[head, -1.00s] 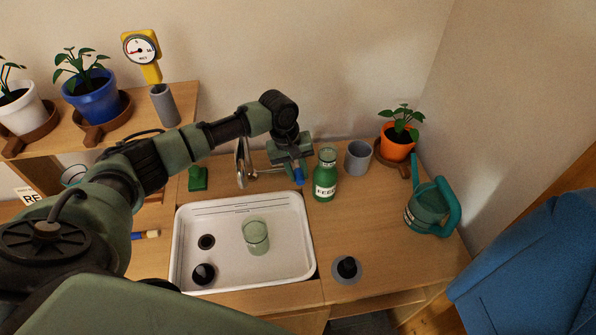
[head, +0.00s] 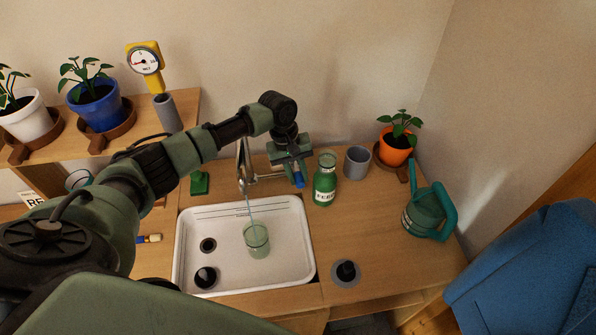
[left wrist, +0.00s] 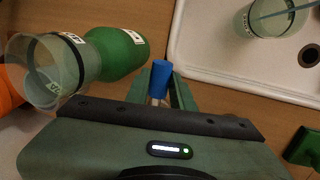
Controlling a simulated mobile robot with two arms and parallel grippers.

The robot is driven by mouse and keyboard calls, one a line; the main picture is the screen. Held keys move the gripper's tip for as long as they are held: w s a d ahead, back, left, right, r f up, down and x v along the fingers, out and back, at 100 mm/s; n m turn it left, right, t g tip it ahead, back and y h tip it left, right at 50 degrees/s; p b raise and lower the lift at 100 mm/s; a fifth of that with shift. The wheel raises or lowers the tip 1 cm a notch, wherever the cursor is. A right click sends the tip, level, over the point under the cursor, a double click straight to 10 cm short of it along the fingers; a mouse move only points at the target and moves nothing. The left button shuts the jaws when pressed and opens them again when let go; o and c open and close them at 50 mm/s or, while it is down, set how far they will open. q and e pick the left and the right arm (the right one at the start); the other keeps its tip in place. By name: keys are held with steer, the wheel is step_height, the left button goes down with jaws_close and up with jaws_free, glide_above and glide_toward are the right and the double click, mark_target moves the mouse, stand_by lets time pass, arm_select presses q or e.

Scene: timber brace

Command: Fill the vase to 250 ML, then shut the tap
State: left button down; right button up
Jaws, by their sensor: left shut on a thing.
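The clear, greenish vase (head: 256,243) stands upright in the white sink. A thin stream of water (head: 251,211) runs from the tap (head: 244,165) into it. My left gripper (head: 294,170) is shut on the tap's blue-tipped handle (head: 299,180), whose blue end shows between the fingers in the left wrist view (left wrist: 161,72). My right gripper is not in view.
The sink (head: 305,262) has dark round fittings at its left. A green FEED bottle (head: 325,184) stands close right of my left gripper, beside a grey cup (head: 357,162), an orange plant pot (head: 396,148) and a teal watering can (head: 427,212). The front right counter is mostly clear.

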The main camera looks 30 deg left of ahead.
arm_select(q)
steer(key=shift+w+a+r+p, duration=0.1)
steer(key=shift+w+r+p, duration=0.1)
steer(key=shift+r+p, duration=0.15)
steer(key=shift+g+h, duration=0.3)
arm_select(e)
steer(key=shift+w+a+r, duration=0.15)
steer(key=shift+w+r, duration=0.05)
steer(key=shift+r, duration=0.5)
arm_select(q)
steer(key=c, duration=1.5)
jaws_free()
steer(key=b+v, duration=0.1)
steer(key=v, duration=0.6)
steer(key=shift+r+b, duration=0.35)
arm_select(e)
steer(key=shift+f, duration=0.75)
arm_select(q)
steer(key=shift+a, duration=0.15)
